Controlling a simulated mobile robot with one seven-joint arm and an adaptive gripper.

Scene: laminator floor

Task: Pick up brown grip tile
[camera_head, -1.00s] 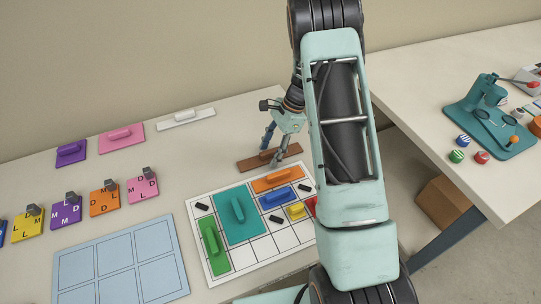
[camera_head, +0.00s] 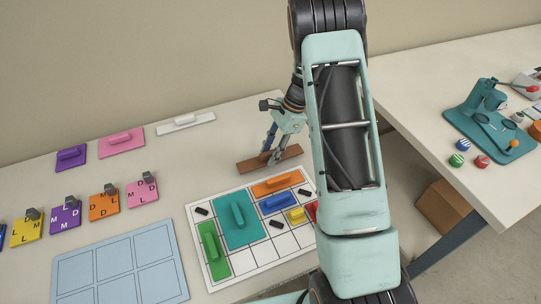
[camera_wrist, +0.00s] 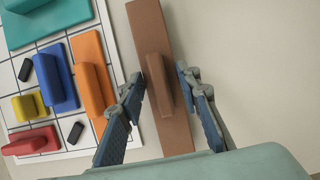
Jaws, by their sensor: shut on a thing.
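The brown grip tile (camera_head: 286,155) is a long flat bar with a raised handle, at the table's back, just behind the white gridded board. It also shows in the wrist view (camera_wrist: 148,25), its handle (camera_wrist: 159,80) between the two fingers. My gripper (camera_head: 270,156) reaches down over the tile and is shut on its handle; it also shows in the wrist view (camera_wrist: 161,78). The tile lies on the table or very slightly above it; I cannot tell which. The fingers hide part of the tile in the head view.
The white gridded board (camera_head: 253,251) holds teal (camera_head: 228,232), green (camera_head: 218,261), orange (camera_head: 290,180) and blue pieces close to the tile. Purple, pink and white grip tiles stand at the back left. A blue tray (camera_head: 120,258) lies in front. Bare table surrounds the brown tile's left.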

